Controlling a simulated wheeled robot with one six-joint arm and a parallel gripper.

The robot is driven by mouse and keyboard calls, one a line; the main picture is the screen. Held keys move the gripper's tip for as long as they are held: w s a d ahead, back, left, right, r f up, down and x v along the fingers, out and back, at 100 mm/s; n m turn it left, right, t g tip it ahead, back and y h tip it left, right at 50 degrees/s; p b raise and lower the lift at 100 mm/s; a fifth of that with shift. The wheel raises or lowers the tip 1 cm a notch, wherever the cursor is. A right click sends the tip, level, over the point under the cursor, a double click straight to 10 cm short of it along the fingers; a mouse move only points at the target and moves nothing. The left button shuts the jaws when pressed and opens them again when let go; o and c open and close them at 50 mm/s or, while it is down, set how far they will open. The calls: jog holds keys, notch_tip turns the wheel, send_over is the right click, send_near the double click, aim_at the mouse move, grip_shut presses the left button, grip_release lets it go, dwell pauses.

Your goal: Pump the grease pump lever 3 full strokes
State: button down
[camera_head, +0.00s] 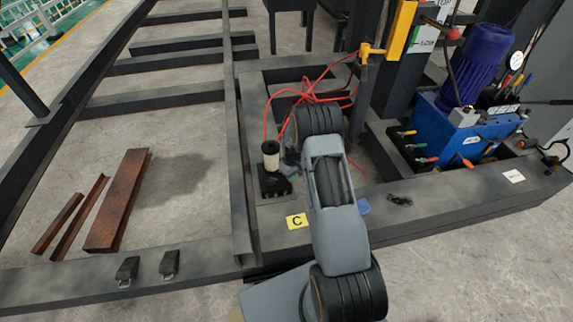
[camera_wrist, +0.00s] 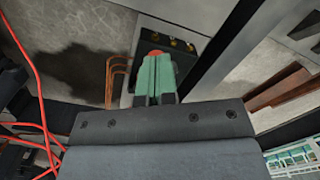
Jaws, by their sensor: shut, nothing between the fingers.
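The grease pump (camera_head: 271,156) has a cream cylinder with a black cap on a dark block, inside the dark steel frame. Its lever cannot be made out clearly in the head view. In the wrist view, my gripper (camera_wrist: 158,68) has green fingers that are shut with nothing between them. A red-orange knob (camera_wrist: 155,53), possibly the lever's end, shows just past the fingertips; I cannot tell if they touch. Behind it is a dark block with brass fittings (camera_wrist: 176,41). In the head view, my arm hides most of the gripper beside the pump.
Red hoses (camera_head: 310,92) loop behind the pump and show at the left of the wrist view. A blue hydraulic unit (camera_head: 445,130) stands at the right. Rusty steel pieces (camera_head: 118,205) lie on the floor at left. A yellow "C" label (camera_head: 297,221) is on the frame.

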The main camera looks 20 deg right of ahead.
jog(key=shift+s+f, duration=0.15)
jog(key=shift+f, duration=0.15)
jog(key=shift+s+a+f+b, duration=0.1)
jog(key=shift+s+f+b, duration=0.3)
jog(key=shift+f, duration=0.35)
jog(key=shift+s+f+b, duration=0.25)
jog(key=shift+f+b, duration=0.2)
jog(key=shift+f, duration=0.05)
dwell(0.4)
jog(key=shift+s+a+f+b, duration=0.1)
jog(key=shift+s+f+b, duration=0.2)
jog(key=shift+f+b, duration=0.25)
jog(key=shift+f, duration=0.25)
